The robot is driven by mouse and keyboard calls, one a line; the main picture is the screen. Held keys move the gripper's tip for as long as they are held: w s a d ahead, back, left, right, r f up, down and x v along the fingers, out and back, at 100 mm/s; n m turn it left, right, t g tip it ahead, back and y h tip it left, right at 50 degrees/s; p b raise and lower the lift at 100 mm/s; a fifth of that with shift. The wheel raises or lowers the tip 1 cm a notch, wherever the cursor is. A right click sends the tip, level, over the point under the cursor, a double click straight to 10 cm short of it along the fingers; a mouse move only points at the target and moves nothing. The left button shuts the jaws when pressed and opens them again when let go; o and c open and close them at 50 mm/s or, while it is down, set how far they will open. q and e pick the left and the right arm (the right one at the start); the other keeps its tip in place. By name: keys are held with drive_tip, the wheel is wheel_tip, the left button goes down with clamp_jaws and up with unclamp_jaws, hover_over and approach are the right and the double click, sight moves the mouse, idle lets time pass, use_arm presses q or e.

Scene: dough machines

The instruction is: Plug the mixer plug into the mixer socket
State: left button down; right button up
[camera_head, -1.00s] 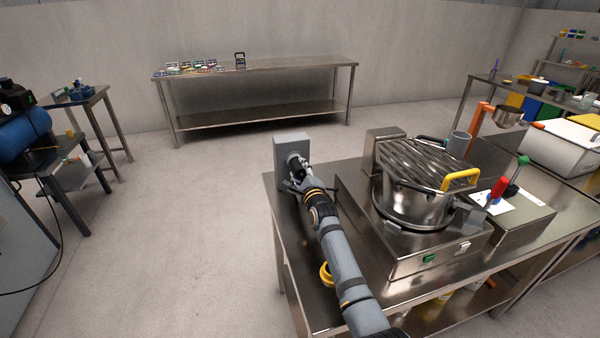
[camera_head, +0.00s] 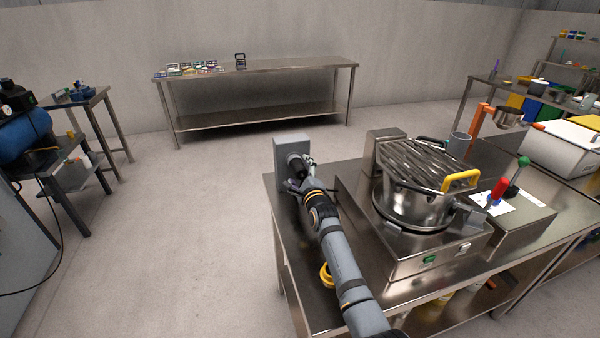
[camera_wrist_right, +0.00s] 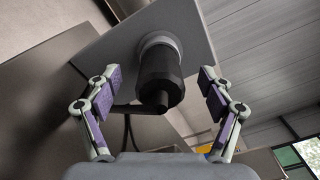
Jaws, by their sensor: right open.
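The black mixer plug (camera_head: 296,164) sits at the front of the grey mixer socket box (camera_head: 289,146) at the table's far left corner. In the right wrist view the plug (camera_wrist_right: 158,85) points into the round grey socket collar (camera_wrist_right: 160,42), with no clear gap visible; exact depth is hidden. A dark cable hangs below the plug. My right gripper (camera_wrist_right: 160,80) is open, its purple-padded fingers on either side of the plug and apart from it. In the head view this gripper (camera_head: 301,174) is right in front of the socket. My left gripper is not in view.
The steel mixer (camera_head: 412,205) with its grated lid and yellow handle stands right of my arm on the steel table (camera_head: 300,270). A yellow ring (camera_head: 326,275) shows beside my arm. Open floor lies to the left; another steel table (camera_head: 260,68) stands at the back.

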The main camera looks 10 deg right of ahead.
idle(0.4)
drive_tip(key=shift+s+r+p, duration=0.1)
drive_tip(key=shift+s+p, duration=0.95)
drive_tip(key=shift+s+d+p, duration=0.1)
drive_tip(key=shift+s+p, duration=0.65)
drive_tip(key=shift+s, duration=0.45)
drive_tip(key=shift+s, duration=0.25)
approach(303, 178)
drive_tip(key=s, duration=0.3)
drive_tip(key=shift+d+r, duration=0.1)
idle(0.3)
